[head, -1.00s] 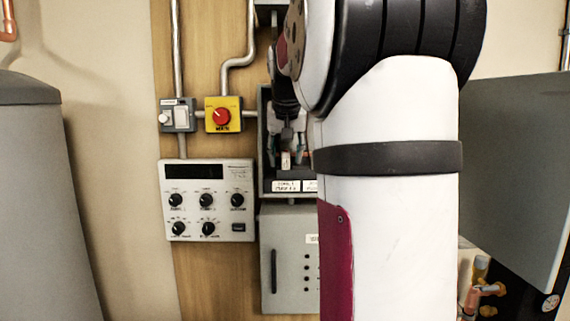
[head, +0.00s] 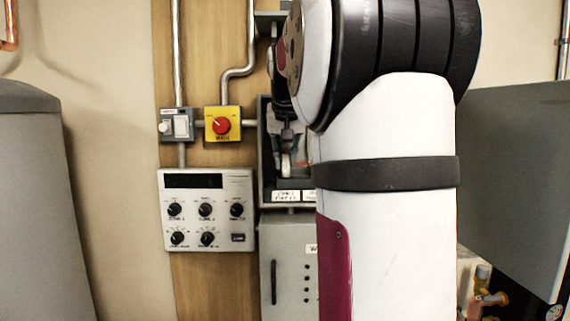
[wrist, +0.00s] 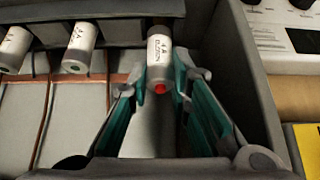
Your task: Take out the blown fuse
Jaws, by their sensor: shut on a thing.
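A white cylindrical fuse with dark print and a red dot on its end (wrist: 158,50) is between the teal-lined fingers of my gripper (wrist: 161,72) in the wrist view. The fingers are shut on its sides. Its far end meets the dark holder strip in the picture; I cannot tell whether it is still seated. Two other white fuses (wrist: 80,48) (wrist: 14,48), with no red dot showing, sit in the row to the left. In the head view my gripper (head: 287,150) is inside the open grey fuse box (head: 264,170), partly hidden by my arm.
The box's side wall (wrist: 250,90) stands close on the right in the wrist view. A yellow switch box with a red knob (head: 222,123), a light switch (head: 177,125) and a control panel (head: 208,210) are left of the fuse box. A grey cabinet (head: 288,260) is below it.

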